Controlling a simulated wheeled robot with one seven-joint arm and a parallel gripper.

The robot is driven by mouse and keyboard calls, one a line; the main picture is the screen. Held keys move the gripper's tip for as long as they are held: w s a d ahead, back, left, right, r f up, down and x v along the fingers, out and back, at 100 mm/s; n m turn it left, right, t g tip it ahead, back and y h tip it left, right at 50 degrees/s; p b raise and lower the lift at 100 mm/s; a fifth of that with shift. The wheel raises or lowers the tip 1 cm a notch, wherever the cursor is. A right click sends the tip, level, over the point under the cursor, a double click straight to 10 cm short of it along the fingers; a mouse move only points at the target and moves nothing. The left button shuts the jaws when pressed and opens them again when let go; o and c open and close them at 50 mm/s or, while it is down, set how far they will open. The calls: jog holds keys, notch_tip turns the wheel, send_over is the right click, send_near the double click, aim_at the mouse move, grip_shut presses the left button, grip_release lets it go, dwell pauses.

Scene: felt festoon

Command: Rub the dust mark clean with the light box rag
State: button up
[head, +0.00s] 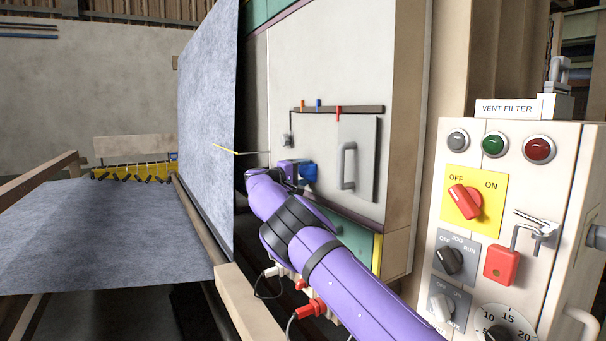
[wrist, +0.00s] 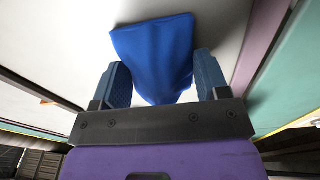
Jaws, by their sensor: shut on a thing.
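The blue rag (head: 309,173) is at the pale upright panel (head: 330,75) in the head view. In the wrist view the rag (wrist: 155,50) lies between the two fingers and spreads out past them against the pale surface. My gripper (head: 298,171) is shut on the rag, close in front of the panel; the wrist view also shows my gripper (wrist: 160,70). I cannot tell whether the rag touches the panel. I see no dust mark in either view; it may be hidden behind the rag, my gripper or my arm.
Right of the rag is a small door (head: 361,150) with a grey handle. Above is a dark rail (head: 350,109) with coloured tabs. A grey felt sheet (head: 207,110) hangs close on the left. A control box (head: 500,220) with switches stands at the right.

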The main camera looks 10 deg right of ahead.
jog(key=shift+s, duration=0.1)
jog(key=shift+s+d, duration=0.2)
jog(key=shift+s, duration=0.3)
jog(key=shift+w+a, duration=0.2)
jog(key=shift+w, duration=0.4)
jog(key=shift+w+a, duration=0.15)
jog(key=shift+w, duration=0.4)
jog(key=shift+s+d, duration=0.2)
jog(key=shift+s, duration=0.4)
jog(key=shift+s+d, duration=0.2)
jog(key=shift+s, duration=0.35)
jog(key=shift+w+a, duration=0.15)
jog(key=shift+w, duration=0.4)
jog(key=shift+a, duration=0.1)
jog(key=v, duration=0.7)
jog(key=shift+w, duration=0.4)
jog(key=shift+a+r, duration=0.1)
jog(key=shift+r, duration=0.05)
